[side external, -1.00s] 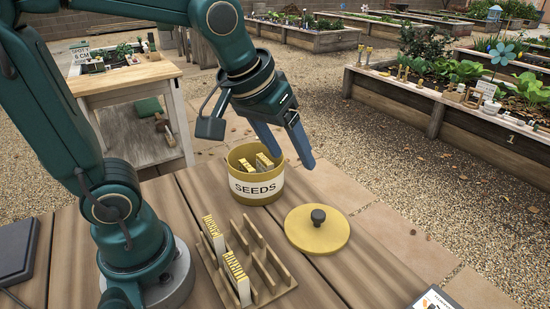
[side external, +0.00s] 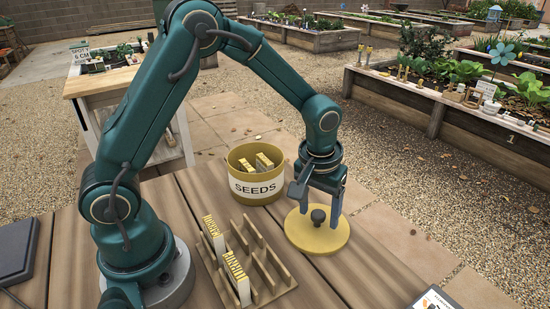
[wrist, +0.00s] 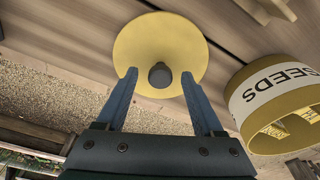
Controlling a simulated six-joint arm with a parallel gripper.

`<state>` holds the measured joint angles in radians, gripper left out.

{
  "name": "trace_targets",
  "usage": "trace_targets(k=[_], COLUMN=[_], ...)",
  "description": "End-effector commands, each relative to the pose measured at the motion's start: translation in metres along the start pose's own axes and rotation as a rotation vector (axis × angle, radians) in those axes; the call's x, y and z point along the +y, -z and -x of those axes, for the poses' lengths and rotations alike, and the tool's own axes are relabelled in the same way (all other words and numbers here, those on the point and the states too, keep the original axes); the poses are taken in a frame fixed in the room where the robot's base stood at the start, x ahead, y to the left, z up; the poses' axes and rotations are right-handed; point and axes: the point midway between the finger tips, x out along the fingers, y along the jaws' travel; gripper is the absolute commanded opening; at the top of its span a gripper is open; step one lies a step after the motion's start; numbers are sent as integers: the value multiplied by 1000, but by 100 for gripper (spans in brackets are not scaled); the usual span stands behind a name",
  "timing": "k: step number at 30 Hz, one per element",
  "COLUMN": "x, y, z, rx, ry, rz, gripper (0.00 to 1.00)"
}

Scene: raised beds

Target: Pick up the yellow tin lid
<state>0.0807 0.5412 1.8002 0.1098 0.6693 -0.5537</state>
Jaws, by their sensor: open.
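The yellow tin lid (side external: 330,239) lies flat on the wooden table, with a dark round knob (side external: 318,215) at its centre. In the wrist view the lid (wrist: 140,42) is ahead of the fingers, and its knob (wrist: 160,75) shows between the two fingertips. My gripper (side external: 318,210) points down over the lid, with one blue finger on either side of the knob. It is open, and I see a gap between the knob and each finger in the wrist view. Whether the fingertips touch the lid I cannot tell.
The open yellow SEEDS tin (side external: 256,188), holding seed packets, stands just left of the lid. A wooden rack (side external: 262,285) with upright packets is in front of the tin. A dark-edged card (side external: 436,299) lies at the front right. The table right of the lid is clear.

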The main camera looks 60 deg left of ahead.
Motion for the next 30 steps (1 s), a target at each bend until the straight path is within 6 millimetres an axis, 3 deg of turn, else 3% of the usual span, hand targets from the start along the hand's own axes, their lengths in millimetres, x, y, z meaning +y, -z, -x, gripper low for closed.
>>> trace_targets(k=[4,12,15,18,26,30], x=[0,0,0,0,0,0], y=[-1,0,0,0,0,3], z=[-11,-12,-12,-12,-10,2], rx=[-2,1,1,1,1,6], ry=[1,-1,-1,-1,-2,-3], rz=[0,1,1,1,1,2], gripper=[69,69,31,0,0,0])
